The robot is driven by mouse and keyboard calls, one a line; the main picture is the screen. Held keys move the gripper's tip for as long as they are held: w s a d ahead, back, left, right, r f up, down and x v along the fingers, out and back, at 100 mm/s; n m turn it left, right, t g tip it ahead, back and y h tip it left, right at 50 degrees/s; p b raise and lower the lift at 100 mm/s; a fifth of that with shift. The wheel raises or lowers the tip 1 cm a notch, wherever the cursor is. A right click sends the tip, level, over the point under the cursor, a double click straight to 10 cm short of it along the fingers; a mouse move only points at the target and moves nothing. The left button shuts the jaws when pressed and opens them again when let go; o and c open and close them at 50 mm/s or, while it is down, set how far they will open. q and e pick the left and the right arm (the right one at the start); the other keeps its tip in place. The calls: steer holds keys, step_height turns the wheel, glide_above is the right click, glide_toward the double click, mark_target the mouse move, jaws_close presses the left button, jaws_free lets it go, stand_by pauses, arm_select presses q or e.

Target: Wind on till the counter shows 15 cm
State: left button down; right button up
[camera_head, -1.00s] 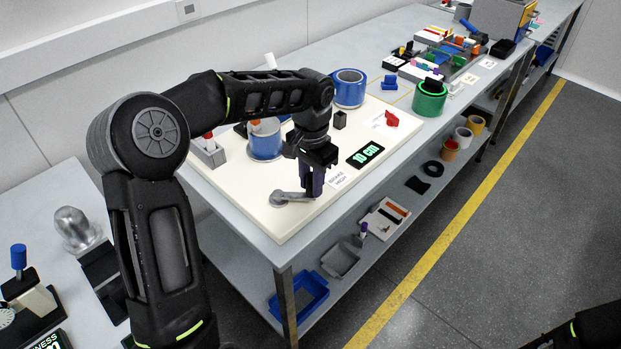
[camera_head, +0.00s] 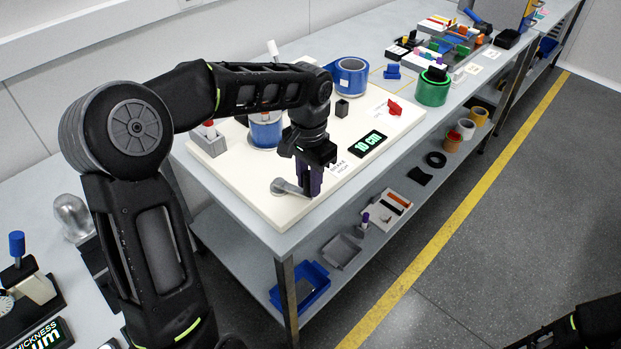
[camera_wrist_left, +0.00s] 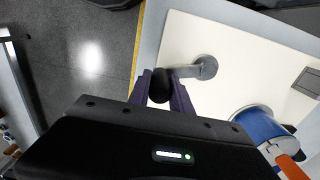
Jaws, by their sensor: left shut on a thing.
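The crank (camera_head: 287,187) is a grey arm lying near the front edge of the cream board (camera_head: 236,190). Its dark knob shows in the left wrist view (camera_wrist_left: 160,84). My left gripper (camera_head: 310,192) points down and is shut on the crank knob; the fingers stand on both sides of it in the left wrist view (camera_wrist_left: 168,88). The counter (camera_head: 369,143) reads 10 cm in green. A blue roll (camera_head: 265,131) stands behind my left wrist, partly hidden. A second blue roll (camera_head: 350,76) stands at the back. My right gripper is out of view.
A grey block (camera_head: 208,141) is at the left. The shelf below holds a blue bin (camera_head: 302,288) and several rolls.

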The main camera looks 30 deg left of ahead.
arm_select(q)
steer(key=shift+s+f, duration=0.1)
steer(key=shift+s+a+b, duration=0.15)
steer(key=shift+s, duration=0.55)
steer(key=shift+s+a+b, duration=0.1)
steer(key=shift+s+b, duration=0.05)
steer(key=shift+s, duration=0.5)
steer(key=c, duration=1.1)
jaws_free()
